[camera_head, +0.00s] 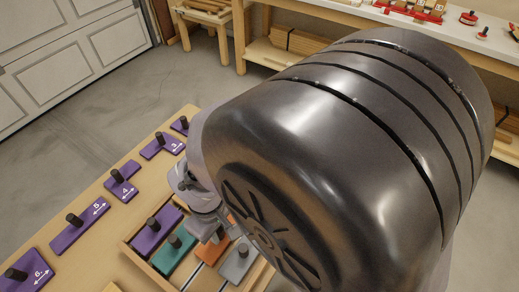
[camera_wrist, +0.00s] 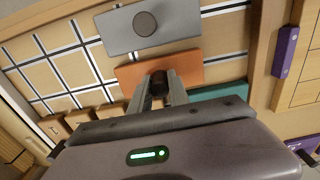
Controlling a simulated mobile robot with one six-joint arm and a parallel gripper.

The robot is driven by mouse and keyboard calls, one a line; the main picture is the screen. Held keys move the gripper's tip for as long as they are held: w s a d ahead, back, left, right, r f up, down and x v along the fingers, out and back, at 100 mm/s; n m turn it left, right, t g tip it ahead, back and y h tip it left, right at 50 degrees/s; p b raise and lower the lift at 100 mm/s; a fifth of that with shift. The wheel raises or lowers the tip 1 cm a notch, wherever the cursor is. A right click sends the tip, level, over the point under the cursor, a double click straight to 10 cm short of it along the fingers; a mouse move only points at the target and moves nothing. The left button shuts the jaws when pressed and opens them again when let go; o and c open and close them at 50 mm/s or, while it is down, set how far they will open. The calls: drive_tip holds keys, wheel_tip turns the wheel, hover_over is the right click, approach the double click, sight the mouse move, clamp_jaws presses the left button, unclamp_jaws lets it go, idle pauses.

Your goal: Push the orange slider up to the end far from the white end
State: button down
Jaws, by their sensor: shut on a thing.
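The orange slider (camera_wrist: 188,66) is a flat block with a dark round knob (camera_wrist: 158,84). In the wrist view it lies in the tray between a grey block and a teal block. My gripper (camera_wrist: 160,88) is shut on the slider's knob, one finger on each side. In the head view the orange slider (camera_head: 212,252) is partly hidden behind my arm. I cannot make out the white end in either view.
The grey block (camera_wrist: 178,22) and the teal block (camera_wrist: 215,112) lie on either side of the orange one, each with a knob where visible. A purple block (camera_head: 156,230) lies beyond the teal one. Dark and white lines cross the tray floor (camera_wrist: 72,72). Numbered purple pieces (camera_head: 80,222) lie along the bench.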

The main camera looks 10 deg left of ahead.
drive_tip(key=shift+s+a, duration=0.25)
drive_tip(key=shift+s, duration=0.3)
drive_tip(key=shift+s+a+b, duration=0.15)
drive_tip(key=shift+s+a, duration=0.25)
drive_tip(key=shift+s, duration=0.6)
drive_tip(key=shift+s+a+b, duration=0.1)
drive_tip(key=shift+s+a, duration=0.35)
drive_tip(key=shift+s, duration=0.55)
drive_tip(key=shift+s+a+b, duration=0.15)
drive_tip(key=shift+s+a, duration=0.25)
drive_tip(key=shift+s, duration=0.6)
drive_tip(key=c, duration=1.2)
unclamp_jaws()
drive_tip(key=shift+c, duration=0.2)
wheel_tip(320, 180, up, 8)
drive_tip(key=p, duration=0.6)
drive_tip(key=shift+f, duration=0.2)
